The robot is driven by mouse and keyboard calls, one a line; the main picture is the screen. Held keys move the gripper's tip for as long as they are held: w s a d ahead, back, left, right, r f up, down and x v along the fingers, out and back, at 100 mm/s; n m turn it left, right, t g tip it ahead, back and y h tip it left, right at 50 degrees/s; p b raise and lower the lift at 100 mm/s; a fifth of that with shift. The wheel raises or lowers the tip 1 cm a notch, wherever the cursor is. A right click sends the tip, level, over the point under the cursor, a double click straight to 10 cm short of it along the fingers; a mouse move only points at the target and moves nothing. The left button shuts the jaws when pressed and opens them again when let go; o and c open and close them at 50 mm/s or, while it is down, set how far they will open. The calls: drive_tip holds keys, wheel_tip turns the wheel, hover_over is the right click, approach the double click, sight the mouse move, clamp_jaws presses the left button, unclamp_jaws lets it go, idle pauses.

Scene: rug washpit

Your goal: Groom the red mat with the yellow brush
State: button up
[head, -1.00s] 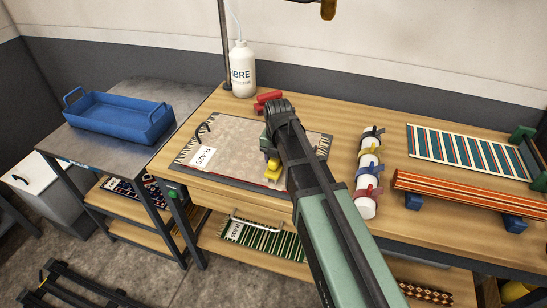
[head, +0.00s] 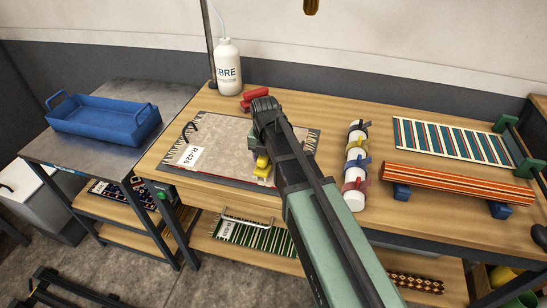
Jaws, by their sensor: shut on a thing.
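A pale, greyish-pink mat (head: 215,140) with fringed ends lies flat on the wooden bench, a white R-426 tag (head: 189,155) at its front left. No clearly red pile shows on its visible face. My gripper (head: 262,160) is over the mat's right part, seen from behind and partly hidden by my arm. It is shut on the yellow brush (head: 262,167), of which only a small yellow part shows. The brush is low over the mat; I cannot tell whether its bristles touch.
A white bottle (head: 228,68) and red rolls (head: 254,98) stand behind the mat. Right of my arm are a white cylinder with coloured straps (head: 356,165), a rolled striped rug (head: 450,184) and a flat striped rug (head: 450,140). A blue tray (head: 105,122) is at the left.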

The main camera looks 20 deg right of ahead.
drive_tip(key=shift+w+a, duration=2.15)
drive_tip(key=shift+a, duration=1.35)
drive_tip(key=shift+w+a, duration=2.2)
drive_tip(key=shift+a, duration=1.35)
drive_tip(key=shift+w+a, duration=2.15)
drive_tip(key=shift+a, duration=1.35)
wheel_tip(320, 180, up, 6)
drive_tip(key=p, duration=0.6)
wheel_tip(320, 180, up, 3)
drive_tip(key=p, duration=0.3)
